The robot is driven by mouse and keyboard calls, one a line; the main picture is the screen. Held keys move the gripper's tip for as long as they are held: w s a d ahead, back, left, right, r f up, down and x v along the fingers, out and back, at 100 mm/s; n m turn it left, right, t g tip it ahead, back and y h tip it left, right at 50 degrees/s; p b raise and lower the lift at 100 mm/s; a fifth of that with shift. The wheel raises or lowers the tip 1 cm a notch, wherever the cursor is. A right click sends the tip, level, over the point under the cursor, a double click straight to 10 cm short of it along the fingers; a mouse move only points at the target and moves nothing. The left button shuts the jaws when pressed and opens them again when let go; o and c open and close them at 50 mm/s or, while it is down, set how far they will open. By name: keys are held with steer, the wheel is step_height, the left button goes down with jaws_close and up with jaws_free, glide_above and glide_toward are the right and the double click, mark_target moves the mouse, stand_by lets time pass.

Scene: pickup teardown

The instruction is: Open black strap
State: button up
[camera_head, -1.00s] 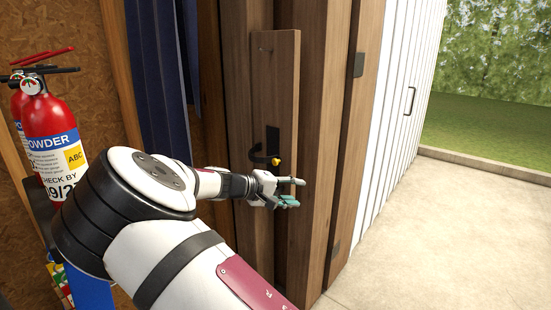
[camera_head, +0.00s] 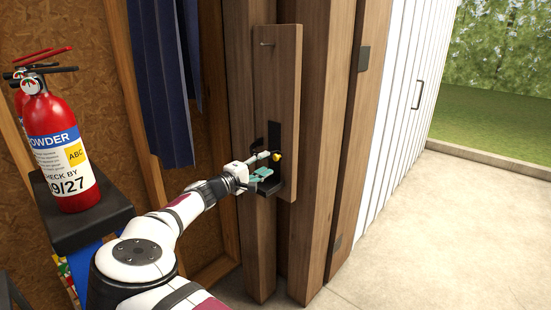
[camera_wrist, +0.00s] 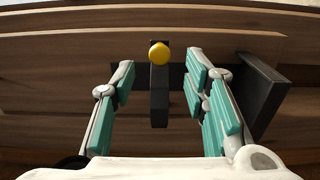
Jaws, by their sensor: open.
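The black strap (camera_wrist: 159,100) looks like a short black bar with a yellow knob (camera_wrist: 160,53) at its far end. It is mounted on a wooden board. In the head view the yellow knob (camera_head: 277,155) shows just beyond my fingertips, and the strap is mostly hidden by my gripper (camera_head: 267,164). My gripper (camera_wrist: 163,70) is open, with its teal-padded fingers on either side of the strap. A gap shows between the strap and the fingers on both sides, so I see no grip on it.
A black plate (camera_wrist: 262,95) juts out close to the right finger; black bracket parts (camera_head: 274,188) show around the gripper. Wooden posts (camera_head: 325,130) stand behind. A red fire extinguisher (camera_head: 55,130) stands on a dark ledge at left. The concrete floor (camera_head: 440,230) at right is clear.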

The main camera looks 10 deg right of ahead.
mark_target(275, 158)
steer(key=shift+x, duration=3.2)
steer(key=shift+s, duration=0.1)
jaws_close()
